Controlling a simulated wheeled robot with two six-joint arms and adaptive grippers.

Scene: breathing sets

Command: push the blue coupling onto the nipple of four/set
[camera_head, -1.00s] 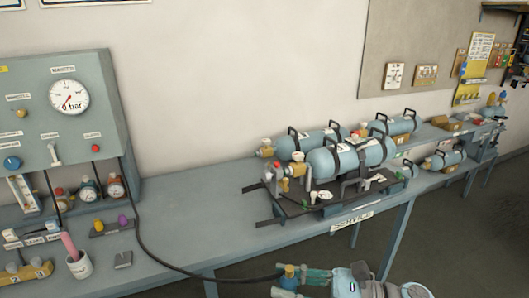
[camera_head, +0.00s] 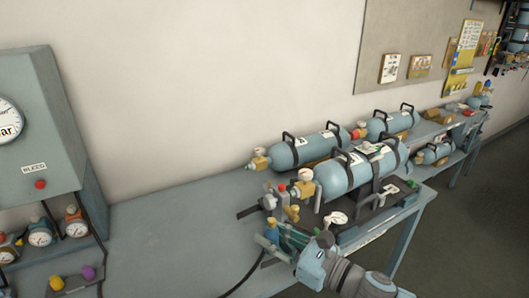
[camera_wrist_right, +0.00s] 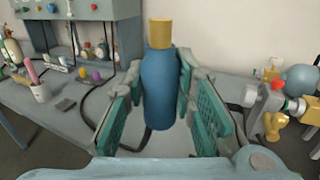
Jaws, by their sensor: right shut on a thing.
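My right gripper (camera_head: 276,237) is shut on the blue coupling (camera_head: 271,236), just left of the front end of the nearest cylinder set (camera_head: 345,178). In the right wrist view the blue coupling (camera_wrist_right: 158,90) stands upright between the green finger pads (camera_wrist_right: 160,110), with a brass-yellow end (camera_wrist_right: 161,33) on top. A black hose runs from below it. Brass fittings (camera_head: 293,213) at the set's left end are close to the gripper but apart from the coupling; they also show at the right of the wrist view (camera_wrist_right: 272,125). I cannot single out the nipple or read the set's label surely. My left gripper is not in view.
More blue cylinder sets (camera_head: 305,149) stand behind and to the right. A grey gauge panel (camera_head: 40,130) stands at the left, with small gauges (camera_head: 75,221) and coloured knobs (camera_head: 88,271) before it. The bench (camera_head: 165,225) between panel and sets is clear except for the hose.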

